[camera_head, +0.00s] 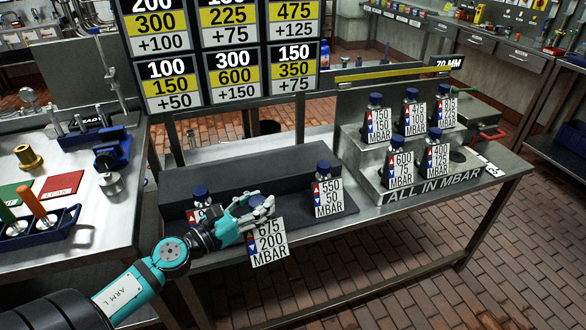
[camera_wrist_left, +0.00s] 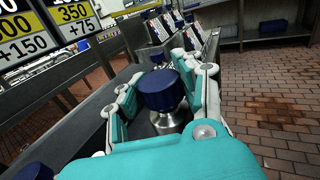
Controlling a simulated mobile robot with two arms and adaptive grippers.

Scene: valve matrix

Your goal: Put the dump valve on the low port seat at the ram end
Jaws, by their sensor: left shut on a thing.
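My left gripper (camera_head: 258,208) is shut on a valve with a tag (camera_head: 268,243) reading 675, 200 MBAR, over the front of the dark low shelf. In the left wrist view the valve's dark blue cap (camera_wrist_left: 163,90) and silver body (camera_wrist_left: 168,122) show between the fingers (camera_wrist_left: 165,100). The stepped metal stand (camera_head: 385,195), marked ALL IN MBAR, carries several tagged blue-capped valves on two levels. A dark round port seat (camera_head: 458,156) on its lower level, at the right end, looks empty. My right gripper is not in view.
A valve tagged 550, 50 (camera_head: 328,195) stands right of my gripper on the shelf. Another valve (camera_head: 200,195) is partly hidden at its left. A number board (camera_head: 220,50) hangs behind. A bench with tools (camera_head: 60,190) is at the left.

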